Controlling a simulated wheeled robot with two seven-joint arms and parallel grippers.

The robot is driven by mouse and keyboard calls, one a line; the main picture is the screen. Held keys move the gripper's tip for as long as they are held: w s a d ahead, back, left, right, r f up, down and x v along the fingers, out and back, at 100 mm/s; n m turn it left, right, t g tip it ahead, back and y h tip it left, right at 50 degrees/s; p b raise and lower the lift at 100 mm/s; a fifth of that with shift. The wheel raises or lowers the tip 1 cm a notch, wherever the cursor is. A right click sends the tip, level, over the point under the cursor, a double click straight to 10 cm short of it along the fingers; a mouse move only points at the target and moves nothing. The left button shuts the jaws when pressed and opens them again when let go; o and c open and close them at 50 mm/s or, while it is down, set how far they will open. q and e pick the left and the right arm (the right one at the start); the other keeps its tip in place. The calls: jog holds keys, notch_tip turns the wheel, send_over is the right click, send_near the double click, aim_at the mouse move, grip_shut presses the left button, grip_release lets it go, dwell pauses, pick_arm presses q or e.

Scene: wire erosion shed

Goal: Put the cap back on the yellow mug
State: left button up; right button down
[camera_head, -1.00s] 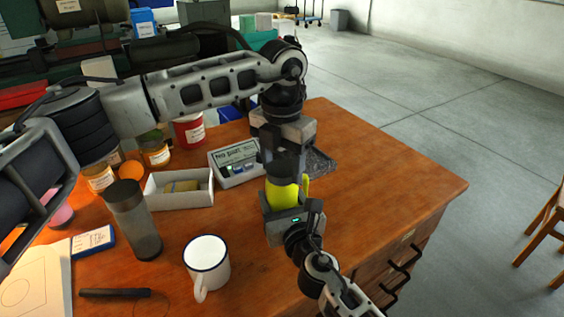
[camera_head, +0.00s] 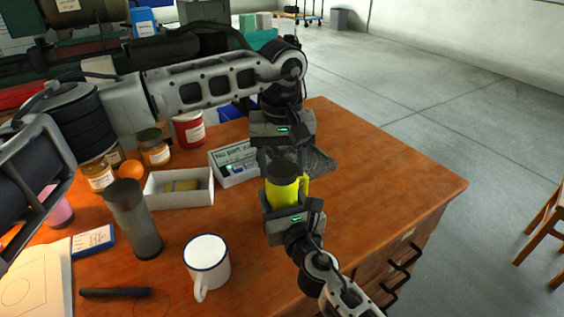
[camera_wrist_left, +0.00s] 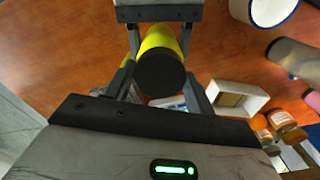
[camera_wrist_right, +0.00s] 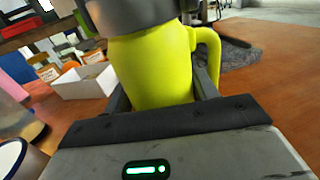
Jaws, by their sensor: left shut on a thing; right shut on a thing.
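The yellow mug (camera_head: 283,195) stands upright toward the right side of the wooden table, its handle on the right. My right gripper (camera_head: 289,207) is shut around the mug's body; the right wrist view shows the mug (camera_wrist_right: 150,75) between its fingers. The dark grey cap (camera_head: 284,170) is on top of the mug, level and in line with it. My left gripper (camera_head: 283,161) points down from above and is shut on the cap (camera_wrist_left: 160,73), which sits between its fingers in the left wrist view. I cannot tell whether the cap is fully seated.
A white enamel mug (camera_head: 207,262) and a grey bottle (camera_head: 137,222) stand to the left. An open white box (camera_head: 180,198), a labelled box (camera_head: 234,165) and several jars are behind. A dark mat (camera_head: 320,161) lies behind the mug. The table's right side is clear.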

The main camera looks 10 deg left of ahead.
pick_arm(q)
jog(key=o, duration=1.2)
jog(key=shift+c, duration=0.2)
notch_tip(320, 180, up, 12)
pick_arm(e)
jog(key=shift+c, duration=1.9)
grip_release()
